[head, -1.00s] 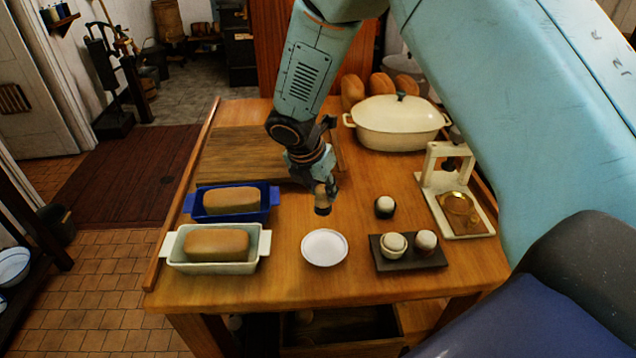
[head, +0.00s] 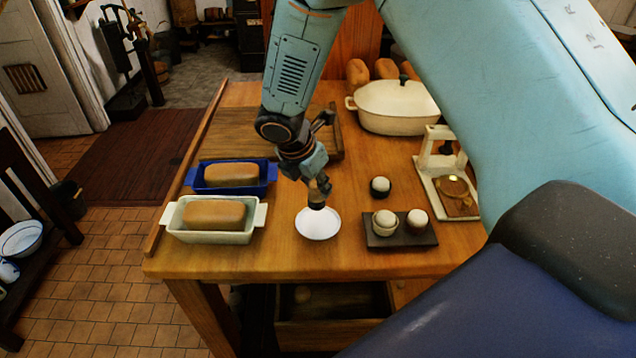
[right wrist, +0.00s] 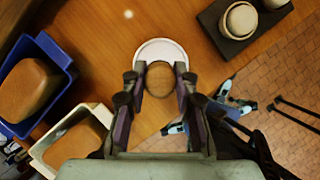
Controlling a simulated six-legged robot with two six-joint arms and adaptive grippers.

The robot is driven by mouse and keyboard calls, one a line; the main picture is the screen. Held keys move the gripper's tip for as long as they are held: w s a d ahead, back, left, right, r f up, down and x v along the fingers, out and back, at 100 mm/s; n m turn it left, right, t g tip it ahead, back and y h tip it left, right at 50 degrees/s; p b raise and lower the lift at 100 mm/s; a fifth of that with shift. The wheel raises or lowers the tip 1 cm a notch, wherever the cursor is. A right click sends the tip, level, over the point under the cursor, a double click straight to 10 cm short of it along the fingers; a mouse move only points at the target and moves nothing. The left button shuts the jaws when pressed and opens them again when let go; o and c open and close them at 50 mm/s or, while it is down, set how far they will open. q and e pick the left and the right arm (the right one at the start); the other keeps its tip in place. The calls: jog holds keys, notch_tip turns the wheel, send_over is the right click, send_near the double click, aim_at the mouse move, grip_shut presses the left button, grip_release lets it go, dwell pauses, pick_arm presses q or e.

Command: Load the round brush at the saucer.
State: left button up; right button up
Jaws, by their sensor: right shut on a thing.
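My right gripper (head: 318,186) is shut on the round brush (head: 316,201), which has a wooden top and a dark lower part. In the right wrist view the brush's round wooden top (right wrist: 160,80) sits between the two fingers. The white saucer (head: 318,232) lies on the table beneath the brush. I cannot tell whether brush and saucer touch. My left gripper is not in view.
A pale loaf dish (head: 181,232) and a blue loaf dish (head: 272,178) stand left of the saucer. A cream pot (head: 395,118) and a press (head: 440,165) stand farther right.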

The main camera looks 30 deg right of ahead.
aim_at(319, 196)
jog(key=b+x, duration=0.2)
jog(key=x, duration=0.1)
jog(key=shift+s+a+f+b, duration=0.15)
jog(key=shift+a+f+b, duration=0.1)
jog(key=shift+b, duration=0.05)
jog(key=shift+s+f+b, duration=0.1)
jog(key=shift+f+b, duration=0.3)
jog(key=shift+a+f+b, duration=0.15)
jog(key=shift+f+b, duration=0.35)
jog(key=shift+b, duration=0.1)
jog(key=shift+a+f, duration=0.1)
jog(key=shift+f, duration=0.05)
